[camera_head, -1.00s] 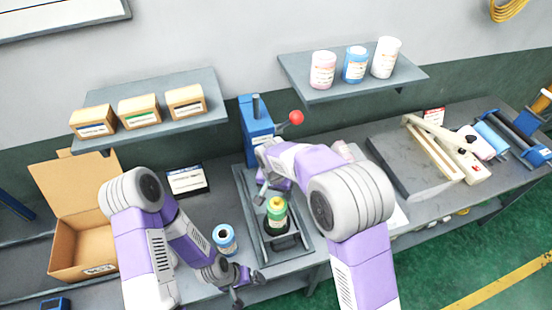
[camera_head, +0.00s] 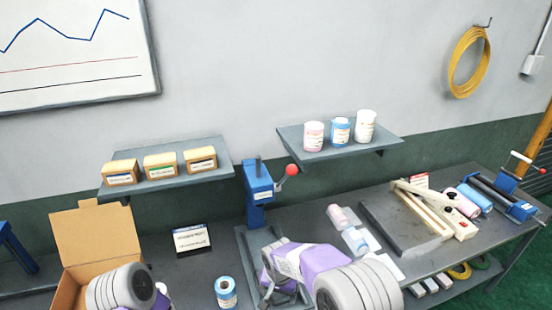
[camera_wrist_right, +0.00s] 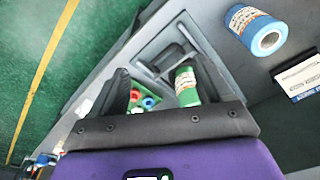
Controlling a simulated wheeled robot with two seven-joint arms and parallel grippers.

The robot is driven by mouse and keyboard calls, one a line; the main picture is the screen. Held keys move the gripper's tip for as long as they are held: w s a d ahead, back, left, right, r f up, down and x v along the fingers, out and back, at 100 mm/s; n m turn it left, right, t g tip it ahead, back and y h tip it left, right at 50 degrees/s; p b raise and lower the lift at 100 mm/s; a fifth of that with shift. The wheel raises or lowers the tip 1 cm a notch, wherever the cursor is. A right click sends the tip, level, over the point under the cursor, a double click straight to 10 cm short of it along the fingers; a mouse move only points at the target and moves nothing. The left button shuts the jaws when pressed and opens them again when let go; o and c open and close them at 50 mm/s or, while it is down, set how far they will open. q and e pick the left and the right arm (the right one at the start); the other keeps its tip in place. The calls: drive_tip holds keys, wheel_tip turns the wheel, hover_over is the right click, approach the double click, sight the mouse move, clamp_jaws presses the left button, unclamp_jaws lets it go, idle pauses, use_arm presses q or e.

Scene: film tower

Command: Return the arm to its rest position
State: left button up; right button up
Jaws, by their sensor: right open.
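My right arm reaches in from the bottom of the head view, over the grey tray below the blue press (camera_head: 257,192) with its red-knobbed lever. My right gripper (camera_head: 276,292) is partly hidden by its own wrist there. In the right wrist view the right gripper (camera_wrist_right: 165,78) is open, its dark fingers spread apart.
A blue-and-white roll (camera_head: 226,292) stands left of the tray. An open cardboard box (camera_head: 97,236) is at the left. Two wall shelves hold tan boxes (camera_head: 160,165) and bottles (camera_head: 340,132).

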wheel_tip(320, 180, down, 11)
drive_tip(key=d+g+b, duration=0.1)
drive_tip(key=d+b, duration=0.2)
use_arm(q)
wheel_tip(320, 180, down, 17)
drive_tip(key=w+b, duration=0.1)
drive_tip(key=b, duration=1.2)
drive_tip(key=shift+w+f, duration=0.15)
drive_tip(key=shift+w, duration=0.1)
use_arm(e)
drive_tip(key=s+d+f+y, duration=0.2)
drive_tip(key=s+d+f, duration=0.1)
drive_tip(key=s+f, duration=0.7)
drive_tip(key=s+d+f+y, duration=0.2)
drive_tip(key=s+f, duration=0.8)
drive_tip(key=f, duration=0.4)
drive_tip(key=shift+d+f, duration=0.35)
drive_tip(key=shift+d, duration=0.05)
